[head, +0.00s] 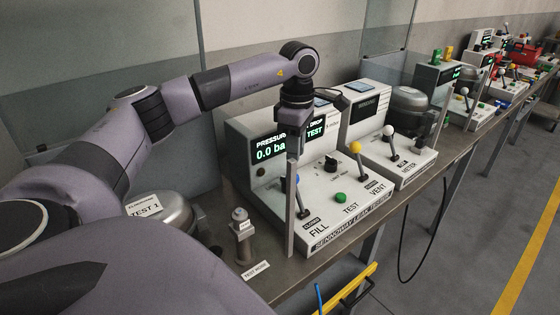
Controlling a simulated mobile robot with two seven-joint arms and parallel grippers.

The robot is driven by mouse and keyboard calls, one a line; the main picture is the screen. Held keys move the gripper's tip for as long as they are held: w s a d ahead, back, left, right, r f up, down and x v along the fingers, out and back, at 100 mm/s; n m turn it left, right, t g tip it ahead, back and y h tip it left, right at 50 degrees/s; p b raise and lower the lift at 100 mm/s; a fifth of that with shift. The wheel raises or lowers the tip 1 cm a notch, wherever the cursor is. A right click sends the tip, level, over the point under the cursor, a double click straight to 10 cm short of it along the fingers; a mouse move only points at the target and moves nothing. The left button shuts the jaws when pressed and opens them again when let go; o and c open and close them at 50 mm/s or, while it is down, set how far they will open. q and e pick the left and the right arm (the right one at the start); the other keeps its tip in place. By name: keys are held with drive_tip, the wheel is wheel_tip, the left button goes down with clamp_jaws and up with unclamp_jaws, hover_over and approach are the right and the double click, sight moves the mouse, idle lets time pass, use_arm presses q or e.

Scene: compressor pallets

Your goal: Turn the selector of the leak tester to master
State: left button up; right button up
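The leak tester (325,222) is a white console in the middle of the head view, with a lit display reading "PRESSURE 0.0" and "DROP TEST", partly covered by my arm. Its selector (331,163) looks like a small black knob on the sloped top; its pointing direction is too small to read. My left gripper (291,250) hangs down in front of the tester, left of the selector and apart from it in the picture. It shows nearly edge-on, so the gap between its fingers cannot be seen. No held object shows. My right gripper is out of view.
A blue-knobbed FILL lever (297,180) is close beside my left gripper. A green TEST button (340,197) and yellow-knobbed VENT lever (356,147) are to the right. A metal fitting (241,240) and a compressor labelled "TEST 1" (177,217) stand left on the bench.

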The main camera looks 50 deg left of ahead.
use_arm(q)
drive_tip(key=shift+a+f, duration=0.1)
drive_tip(key=shift+f, duration=0.45)
wheel_tip(320, 180, down, 6)
drive_tip(key=shift+f, duration=0.1)
clamp_jaws()
